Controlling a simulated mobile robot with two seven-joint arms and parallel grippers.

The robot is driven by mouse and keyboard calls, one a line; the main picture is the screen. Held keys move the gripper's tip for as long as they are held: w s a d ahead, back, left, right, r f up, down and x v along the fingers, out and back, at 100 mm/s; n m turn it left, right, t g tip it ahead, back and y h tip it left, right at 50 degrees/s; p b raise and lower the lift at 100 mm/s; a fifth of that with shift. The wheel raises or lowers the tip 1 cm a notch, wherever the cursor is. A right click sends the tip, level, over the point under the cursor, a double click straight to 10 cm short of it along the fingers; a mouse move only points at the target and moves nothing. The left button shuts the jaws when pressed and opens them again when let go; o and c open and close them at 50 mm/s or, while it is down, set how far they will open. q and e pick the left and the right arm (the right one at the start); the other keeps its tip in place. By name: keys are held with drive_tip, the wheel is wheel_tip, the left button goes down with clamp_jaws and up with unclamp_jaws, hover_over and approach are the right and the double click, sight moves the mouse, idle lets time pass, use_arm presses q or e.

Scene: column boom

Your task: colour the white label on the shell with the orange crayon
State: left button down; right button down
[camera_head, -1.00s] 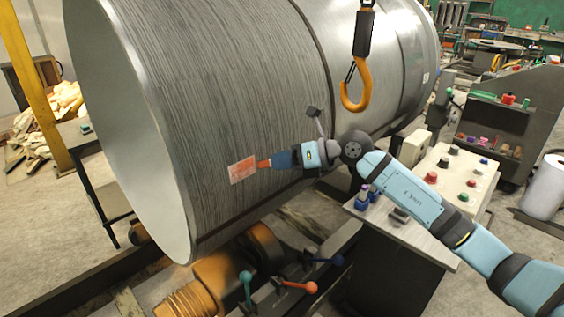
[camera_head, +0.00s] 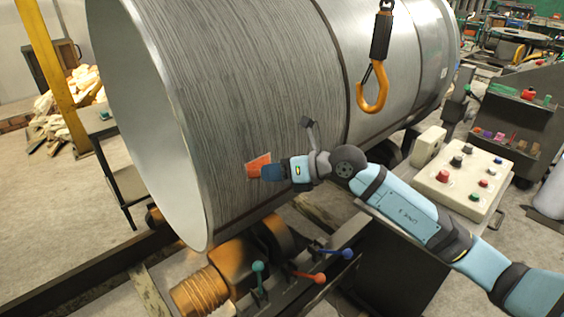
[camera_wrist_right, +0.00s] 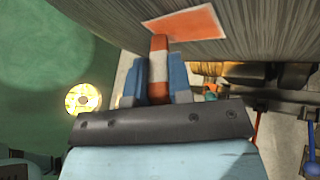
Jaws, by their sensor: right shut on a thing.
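The shell (camera_head: 270,90) is a big grey metal cylinder lying on its side. Its label (camera_head: 258,164) is almost wholly orange, with a thin pale edge; it also shows in the wrist view (camera_wrist_right: 190,24). My right gripper (camera_head: 268,172) is at the label's right side. In the wrist view my right gripper (camera_wrist_right: 159,88) is shut on the orange crayon (camera_wrist_right: 160,62), which has a white band. The crayon's tip is at the label's lower edge there; I cannot tell whether it touches. In the head view the crayon is mostly hidden by the fingers. My left gripper is not in view.
An orange hook (camera_head: 374,90) hangs in front of the shell, above my right arm. A control box (camera_head: 463,178) with coloured knobs stands at the right. Levers with coloured knobs (camera_head: 320,278) and an orange roller (camera_head: 235,262) sit below the shell.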

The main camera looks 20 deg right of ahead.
drive_tip(key=shift+s+a, duration=0.25)
drive_tip(key=shift+a, duration=0.35)
drive_tip(key=shift+w+r+p, duration=0.1)
drive_tip(key=shift+r+p, duration=0.45)
drive_tip(key=shift+p, duration=0.1)
drive_tip(key=shift+w+d+b, duration=0.25)
drive_tip(key=shift+d+b, duration=0.05)
drive_tip(key=shift+d, duration=0.4)
drive_tip(key=shift+w+d+b, duration=0.25)
drive_tip(key=shift+d+b, duration=0.1)
drive_tip(key=shift+d, duration=0.4)
drive_tip(key=shift+w+d+b, duration=0.25)
drive_tip(key=shift+d+b, duration=0.05)
drive_tip(key=shift+d, duration=0.4)
drive_tip(key=w+d+b, duration=0.2)
drive_tip(key=d, duration=0.2)
drive_tip(key=s+a+p, duration=0.1)
drive_tip(key=a+p, duration=0.1)
drive_tip(key=s+a+p, duration=0.1)
drive_tip(key=a, duration=0.1)
drive_tip(key=s+a+p, duration=0.1)
drive_tip(key=a+p, duration=0.1)
drive_tip(key=a, duration=0.1)
drive_tip(key=shift+r+p, duration=0.15)
drive_tip(key=shift+p, duration=0.15)
drive_tip(key=shift+s+a+f+p, duration=0.2)
drive_tip(key=shift+s+a+p, duration=0.1)
drive_tip(key=shift+a, duration=0.35)
